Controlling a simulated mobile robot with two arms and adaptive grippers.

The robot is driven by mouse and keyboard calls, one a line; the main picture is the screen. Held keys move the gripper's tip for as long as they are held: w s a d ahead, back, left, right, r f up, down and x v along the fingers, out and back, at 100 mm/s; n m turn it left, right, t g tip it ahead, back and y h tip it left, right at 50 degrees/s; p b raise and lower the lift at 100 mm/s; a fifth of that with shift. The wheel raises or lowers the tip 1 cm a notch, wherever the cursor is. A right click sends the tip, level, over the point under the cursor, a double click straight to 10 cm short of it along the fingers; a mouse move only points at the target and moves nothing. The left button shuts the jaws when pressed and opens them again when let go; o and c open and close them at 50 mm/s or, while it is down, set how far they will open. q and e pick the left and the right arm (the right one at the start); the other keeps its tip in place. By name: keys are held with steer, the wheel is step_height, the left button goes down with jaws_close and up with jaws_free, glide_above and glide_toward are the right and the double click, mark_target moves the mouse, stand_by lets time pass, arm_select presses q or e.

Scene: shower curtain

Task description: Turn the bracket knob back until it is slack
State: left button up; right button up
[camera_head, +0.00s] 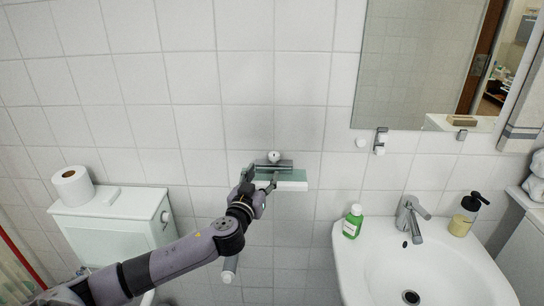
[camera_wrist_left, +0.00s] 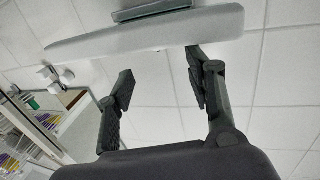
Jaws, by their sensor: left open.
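A small round white knob (camera_head: 273,156) shows on the tiled wall at the top of a grey metal bracket (camera_head: 272,164). The bracket is above a white-edged, greenish shelf piece (camera_head: 293,186). My left gripper (camera_head: 260,179) is open in front of the bracket and shelf, its fingers apart and nothing seen between them. In the left wrist view, the open fingers (camera_wrist_left: 160,78) point up toward the pale shelf piece (camera_wrist_left: 150,36), with a grey metal part (camera_wrist_left: 155,9) above it. The knob cannot be made out in that view. My right gripper is not in view.
A white sink (camera_head: 405,260) with a grey tap (camera_head: 410,217), a green bottle (camera_head: 352,221) and a soap dispenser (camera_head: 465,214) stands at right. A mirror (camera_head: 425,65) hangs above. A toilet tank (camera_head: 115,217) with a paper roll (camera_head: 73,186) is at left.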

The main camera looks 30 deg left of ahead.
mark_target(273, 159)
arm_select(q)
steer(key=p+x, duration=0.1)
steer(key=x, duration=0.7)
steer(key=shift+w+p, duration=0.15)
steer(key=shift+p, duration=0.2)
steer(key=shift+w+a, duration=0.2)
steer(key=shift+w, duration=0.4)
steer(key=shift+c, duration=0.5)
steer(key=c, duration=1.1)
steer(key=shift+o, duration=0.2)
steer(key=shift+f, duration=0.1)
